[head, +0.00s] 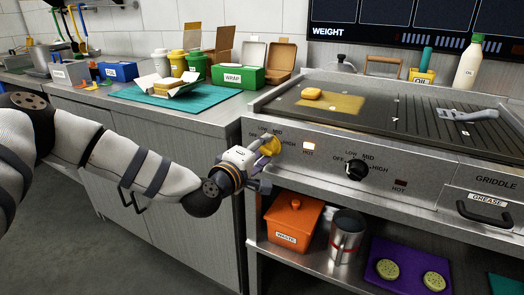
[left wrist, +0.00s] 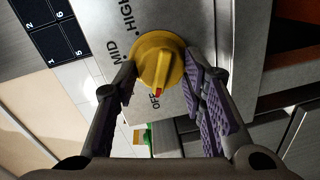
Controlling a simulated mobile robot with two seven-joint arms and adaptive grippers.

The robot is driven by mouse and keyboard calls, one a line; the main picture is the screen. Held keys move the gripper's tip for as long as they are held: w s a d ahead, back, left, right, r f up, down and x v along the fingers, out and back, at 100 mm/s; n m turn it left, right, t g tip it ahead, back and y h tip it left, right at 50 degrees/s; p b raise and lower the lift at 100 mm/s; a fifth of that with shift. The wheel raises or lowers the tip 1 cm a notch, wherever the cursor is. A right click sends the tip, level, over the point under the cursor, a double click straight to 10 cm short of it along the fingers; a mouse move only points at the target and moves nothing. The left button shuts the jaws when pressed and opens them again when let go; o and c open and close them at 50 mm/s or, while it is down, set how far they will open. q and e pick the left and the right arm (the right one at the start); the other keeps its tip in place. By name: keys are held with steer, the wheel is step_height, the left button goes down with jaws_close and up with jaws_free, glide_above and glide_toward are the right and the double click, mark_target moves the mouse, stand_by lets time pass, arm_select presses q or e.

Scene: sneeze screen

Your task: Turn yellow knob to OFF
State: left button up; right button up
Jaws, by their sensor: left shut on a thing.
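The yellow knob (head: 271,146) is on the griddle's front panel at the left. It also shows large in the left wrist view (left wrist: 158,57), where its red mark points toward the OFF label (left wrist: 155,102). My left gripper (head: 262,158) is shut on the yellow knob, with one purple-padded finger on each side of it in the left wrist view (left wrist: 160,75). The HOT light (head: 308,148) beside the knob glows. My right gripper is not in view.
A black knob (head: 357,170) and a dark HOT light (head: 400,183) sit farther right on the panel. An orange waste bin (head: 293,222) and a metal can (head: 345,236) stand on the shelf below.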

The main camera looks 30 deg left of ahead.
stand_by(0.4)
arm_select(q)
steer(key=o, duration=1.2)
steer(key=shift+c, duration=0.2)
steer(key=s+r, duration=0.1)
steer(key=s, duration=1.1)
